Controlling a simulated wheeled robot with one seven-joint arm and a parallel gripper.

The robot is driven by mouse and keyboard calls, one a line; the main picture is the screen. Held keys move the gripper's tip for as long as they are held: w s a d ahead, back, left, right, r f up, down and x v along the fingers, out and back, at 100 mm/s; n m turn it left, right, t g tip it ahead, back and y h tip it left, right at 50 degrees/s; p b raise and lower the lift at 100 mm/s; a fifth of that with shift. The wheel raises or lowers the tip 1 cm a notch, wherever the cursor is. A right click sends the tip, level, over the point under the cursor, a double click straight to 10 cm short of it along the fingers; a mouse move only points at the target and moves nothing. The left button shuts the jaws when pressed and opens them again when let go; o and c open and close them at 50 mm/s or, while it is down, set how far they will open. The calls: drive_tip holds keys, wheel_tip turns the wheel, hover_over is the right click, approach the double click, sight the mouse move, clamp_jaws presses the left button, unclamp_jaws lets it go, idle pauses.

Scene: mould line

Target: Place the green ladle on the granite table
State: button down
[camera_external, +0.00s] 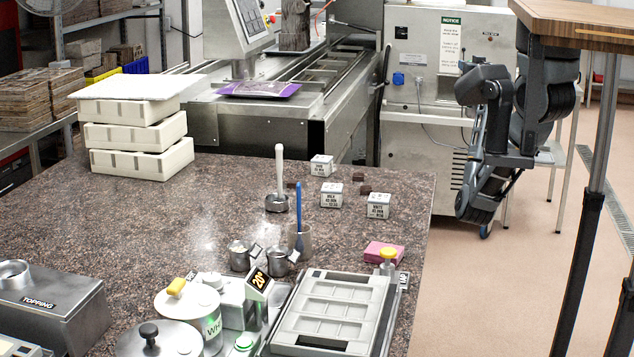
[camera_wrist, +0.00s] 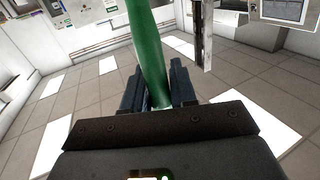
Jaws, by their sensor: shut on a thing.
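The green ladle (camera_wrist: 148,45) shows in the wrist view as a long green handle running up out of the picture. My gripper (camera_wrist: 157,88) is shut on this handle, with one dark finger on each side. The ladle's bowl is not visible. The granite table (camera_external: 110,235), speckled brown, fills the left and middle of the external view. My folded arm is right of the table, over the floor and apart from the granite. I cannot make out the green ladle in the external view.
A white-handled ladle (camera_external: 280,170), small labelled boxes (camera_external: 331,195), metal cups (camera_external: 240,257) and a pink block (camera_external: 384,252) stand on the granite. White moulds (camera_external: 135,138) are stacked at back left. A wooden tabletop (camera_external: 580,22) is upper right. The table's left middle is clear.

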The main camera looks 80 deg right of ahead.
drive_tip(key=w+a+f+n+t+y, duration=0.3)
drive_tip(key=w+a, duration=0.2)
drive_tip(key=w, duration=0.6)
drive_tip(key=w+a+f+n+t+y, duration=0.25)
drive_tip(key=w+a, duration=0.25)
drive_tip(key=w, duration=0.5)
drive_tip(key=w+a+f+n+t+y, duration=0.3)
drive_tip(key=w+a+t, duration=0.15)
drive_tip(key=w, duration=0.65)
drive_tip(key=w+a+f+g+p, duration=0.1)
drive_tip(key=w+a+f+p, duration=0.2)
drive_tip(key=w+a+f, duration=0.5)
drive_tip(key=shift+w+f, duration=0.35)
drive_tip(key=shift+f, duration=1.15)
drive_tip(key=shift+m, duration=0.25)
drive_tip(key=shift+f, duration=0.2)
drive_tip(key=c, duration=0.9)
unclamp_jaws()
drive_tip(key=shift+r, duration=0.15)
